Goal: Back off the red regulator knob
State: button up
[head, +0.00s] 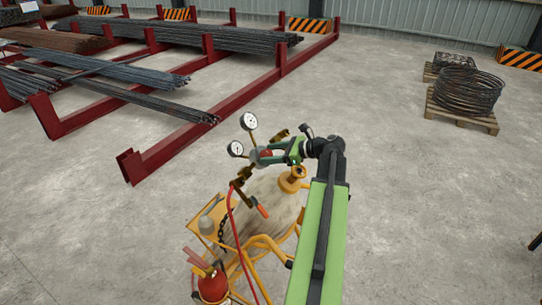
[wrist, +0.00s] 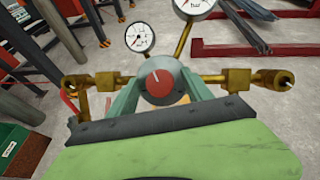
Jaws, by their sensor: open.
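The red regulator knob (wrist: 159,83) faces me in the wrist view, with a white mark near its upper left. It sits on a grey regulator body with brass fittings to both sides. In the head view the knob (head: 265,154) shows at the end of my arm. My gripper (wrist: 160,88) is open, its green fingers on the left and right of the knob. I cannot tell whether they touch it. Two round white gauges stand beyond the knob, the left gauge (wrist: 139,37) and the right gauge (wrist: 195,6); they also show in the head view.
Below the regulator is a yellow cylinder cart (head: 262,243) with a red hose (head: 233,222) and a red extinguisher (head: 212,285). Red racks (head: 165,150) of steel bars stand at left. Wire coils lie on a pallet (head: 462,114) at right. The floor between is clear.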

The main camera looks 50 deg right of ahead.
grip_shut()
dwell(0.3)
jog(key=shift+d+n, duration=0.1)
jog(key=shift+n, duration=0.3)
jog(key=n+g+y+p, duration=0.1)
jog(key=n, duration=0.3)
jog(key=shift+r, duration=0.15)
jog(key=n+g+p, duration=0.1)
jog(key=n, duration=0.2)
jog(key=n+p, duration=0.2)
jog(key=n, duration=0.1)
jog(key=shift+r+g+y, duration=0.1)
jog(key=shift+g+y, duration=0.3)
jog(key=n+g+p, duration=0.1)
jog(key=n, duration=0.1)
jog(key=n+p, duration=0.1)
jog(key=n, duration=0.2)
jog(key=shift+n+g+p, duration=0.3)
jog(key=shift+g, duration=0.1)
jog(key=n+g+h+p, duration=0.1)
jog(key=n, duration=0.2)
jog(key=shift+n+p, duration=0.35)
jog(key=shift+n, duration=0.35)
